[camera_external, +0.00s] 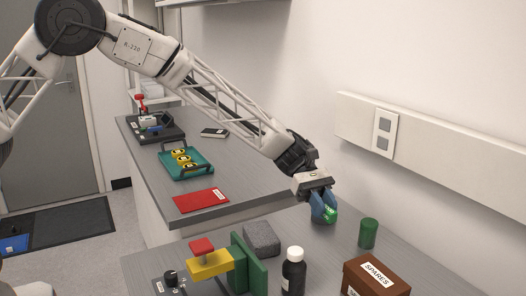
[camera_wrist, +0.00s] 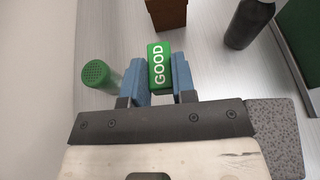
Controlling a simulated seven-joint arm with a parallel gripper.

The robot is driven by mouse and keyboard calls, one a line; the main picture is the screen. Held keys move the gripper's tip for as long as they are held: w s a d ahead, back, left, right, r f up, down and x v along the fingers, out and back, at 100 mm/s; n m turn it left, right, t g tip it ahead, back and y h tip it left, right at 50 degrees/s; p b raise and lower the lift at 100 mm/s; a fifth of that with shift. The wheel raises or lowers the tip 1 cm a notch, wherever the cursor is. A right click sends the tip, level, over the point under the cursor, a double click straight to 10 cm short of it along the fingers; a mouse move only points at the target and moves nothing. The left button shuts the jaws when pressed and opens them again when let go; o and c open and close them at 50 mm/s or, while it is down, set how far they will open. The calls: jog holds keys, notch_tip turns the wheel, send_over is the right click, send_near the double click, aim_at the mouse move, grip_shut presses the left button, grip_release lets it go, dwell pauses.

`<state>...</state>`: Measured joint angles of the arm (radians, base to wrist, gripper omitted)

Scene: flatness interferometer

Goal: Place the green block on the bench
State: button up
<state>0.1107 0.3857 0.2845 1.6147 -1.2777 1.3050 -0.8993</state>
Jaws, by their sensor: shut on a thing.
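The green block (camera_wrist: 159,66), marked "GOOD" in white, sits between the two blue fingers of my gripper (camera_wrist: 160,80) in the wrist view. My gripper is shut on it. In the external view my gripper (camera_external: 323,208) points down above the grey bench (camera_external: 340,262), and a little of the green block (camera_external: 330,214) shows at the fingertips. I cannot tell exactly how high the block is above the bench surface.
A green cylinder (camera_external: 368,233) stands right of my gripper. A brown "SPARES" box (camera_external: 376,277), a dark bottle (camera_external: 293,272), a grey speckled block (camera_external: 262,238) and a green-and-yellow fixture (camera_external: 212,264) are nearby. A red folder (camera_external: 201,201) and teal tray (camera_external: 188,170) lie further back.

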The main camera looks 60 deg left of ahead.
jog(key=w+a+n+t+y, duration=0.1)
jog(key=w+a+n+t, duration=0.15)
jog(key=a, duration=1.35)
jog(key=w+a+n+t, duration=0.1)
jog(key=a+n+t, duration=0.15)
jog(key=a, duration=1.35)
jog(key=w+a+n+t+y, duration=0.1)
jog(key=w+a+n+t, duration=0.15)
jog(key=a, duration=1.35)
jog(key=s+a+n+t+y, duration=0.2)
jog(key=s+a+t, duration=0.1)
jog(key=a, duration=1.4)
jog(key=shift+s+a+r, duration=0.15)
jog(key=shift+s, duration=0.5)
jog(key=shift+n, duration=0.25)
send_over(225, 159)
jog(key=shift+a+f, duration=0.1)
jog(key=shift+f, duration=3.05)
jog(key=shift+f, duration=0.1)
jog(key=shift+f, duration=1.75)
jog(key=shift+f, duration=0.15)
